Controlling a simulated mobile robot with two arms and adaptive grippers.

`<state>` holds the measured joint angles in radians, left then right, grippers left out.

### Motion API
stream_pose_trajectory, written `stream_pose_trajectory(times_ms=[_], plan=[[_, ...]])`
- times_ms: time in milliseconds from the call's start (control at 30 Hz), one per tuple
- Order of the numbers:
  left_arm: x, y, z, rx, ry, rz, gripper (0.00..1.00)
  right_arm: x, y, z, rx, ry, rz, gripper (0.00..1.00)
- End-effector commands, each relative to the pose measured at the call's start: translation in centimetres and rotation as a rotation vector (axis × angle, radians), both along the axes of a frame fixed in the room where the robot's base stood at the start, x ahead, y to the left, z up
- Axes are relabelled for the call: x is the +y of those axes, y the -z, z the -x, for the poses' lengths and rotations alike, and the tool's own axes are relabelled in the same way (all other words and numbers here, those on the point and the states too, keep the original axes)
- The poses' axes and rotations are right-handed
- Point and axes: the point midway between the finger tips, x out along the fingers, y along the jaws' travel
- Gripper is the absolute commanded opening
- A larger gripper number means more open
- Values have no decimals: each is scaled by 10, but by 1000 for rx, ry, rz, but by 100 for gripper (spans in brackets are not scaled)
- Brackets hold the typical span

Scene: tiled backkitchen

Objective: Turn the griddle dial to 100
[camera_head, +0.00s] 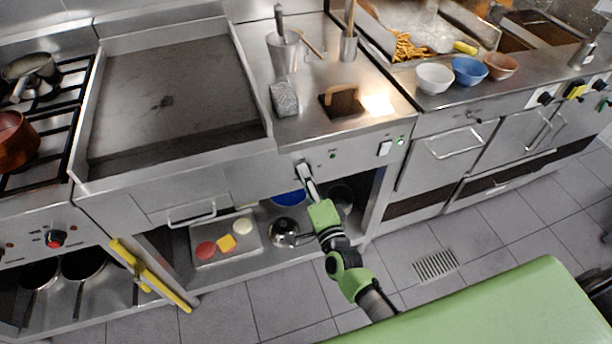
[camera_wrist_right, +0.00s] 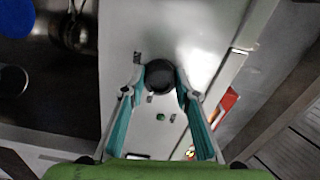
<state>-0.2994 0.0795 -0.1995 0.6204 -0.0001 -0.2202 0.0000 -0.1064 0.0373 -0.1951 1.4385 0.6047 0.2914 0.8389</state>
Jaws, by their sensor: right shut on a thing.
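The griddle (camera_head: 165,95) is a flat steel plate with raised sides in the left half of the head view. Its dial (camera_wrist_right: 160,75) is a round black knob on the steel front panel in the right wrist view. My right gripper (camera_head: 303,168) reaches the front panel right of the griddle plate and hides most of the dial in the head view. In the right wrist view my right gripper (camera_wrist_right: 160,88) has its two fingers on either side of the dial, shut on it. The dial's marks are too small to read. My left gripper is not in view.
A green lamp (camera_head: 333,155) and a switch (camera_head: 385,148) sit on the panel right of the gripper. Below is an open shelf with a tray (camera_head: 256,252) of food pieces. Tiled floor (camera_head: 330,290) lies in front.

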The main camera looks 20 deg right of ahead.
Motion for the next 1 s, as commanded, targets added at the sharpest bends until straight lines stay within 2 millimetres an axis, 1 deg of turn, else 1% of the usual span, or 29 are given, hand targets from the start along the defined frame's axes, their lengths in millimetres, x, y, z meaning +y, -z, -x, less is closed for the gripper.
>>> stream_pose_trajectory(times_ms=[200, 400, 600, 1000], plan=[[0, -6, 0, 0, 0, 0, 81, 1, 1, 0, -1, -1, 138, 7], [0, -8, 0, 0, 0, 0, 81, 1, 1, 0, -5, -2, 214, 7], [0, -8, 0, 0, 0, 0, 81, 1, 2, 0, -6, -3, 248, 7], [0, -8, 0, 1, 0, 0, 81, 1, 2, 1, -5, -2, 252, 7]])
